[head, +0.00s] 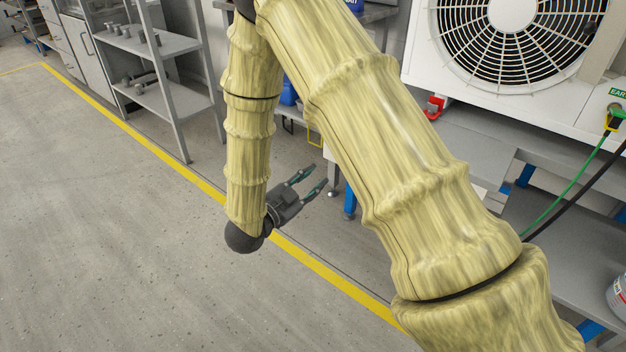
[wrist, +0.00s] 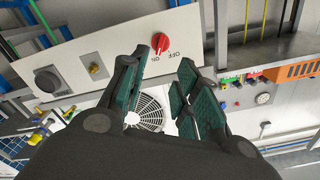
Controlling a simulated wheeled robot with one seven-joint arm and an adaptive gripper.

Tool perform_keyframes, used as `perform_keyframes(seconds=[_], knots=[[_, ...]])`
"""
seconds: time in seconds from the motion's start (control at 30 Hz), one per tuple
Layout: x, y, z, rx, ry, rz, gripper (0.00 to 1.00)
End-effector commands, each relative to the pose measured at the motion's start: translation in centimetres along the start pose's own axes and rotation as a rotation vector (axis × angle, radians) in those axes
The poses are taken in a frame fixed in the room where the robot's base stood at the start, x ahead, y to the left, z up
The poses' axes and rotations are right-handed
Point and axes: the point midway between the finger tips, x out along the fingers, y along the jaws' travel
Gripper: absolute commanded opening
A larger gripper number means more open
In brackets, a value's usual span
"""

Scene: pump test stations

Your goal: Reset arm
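My gripper (head: 307,180) hangs at the end of my arm in the head view, above the floor near the yellow line. Its fingers are spread apart with nothing between them. In the wrist view my gripper (wrist: 168,95) also shows open, with teal finger pads and an empty gap. Beyond the fingers in the wrist view is a panel with a red rotary switch (wrist: 160,43) marked ON and OFF. No contact between the fingers and the panel can be seen.
A white fan unit (head: 510,60) stands on a grey bench (head: 475,148) at the right. A green cable (head: 565,188) hangs beside it. Metal shelving (head: 165,48) stands at the upper left. The grey floor (head: 100,200) left of the yellow line (head: 150,145) is clear.

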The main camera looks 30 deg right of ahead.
Motion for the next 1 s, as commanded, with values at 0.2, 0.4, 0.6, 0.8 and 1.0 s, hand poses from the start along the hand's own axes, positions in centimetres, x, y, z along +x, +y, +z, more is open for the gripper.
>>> perform_keyframes(seconds=[0.2,0.4,0.6,0.8,1.0], knots=[[0.0,0.0,0.0,0.0,0.0,0.0,0.31],[0.1,1.1,1.7,-0.046,-0.062,-0.021,0.31],[-0.6,6.0,8.4,-0.248,-0.336,-0.115,0.31],[-4.1,13.9,15.0,-0.52,-0.682,-0.221,0.31],[-9.7,23.4,18.4,-0.798,-1.027,-0.321,0.31]])
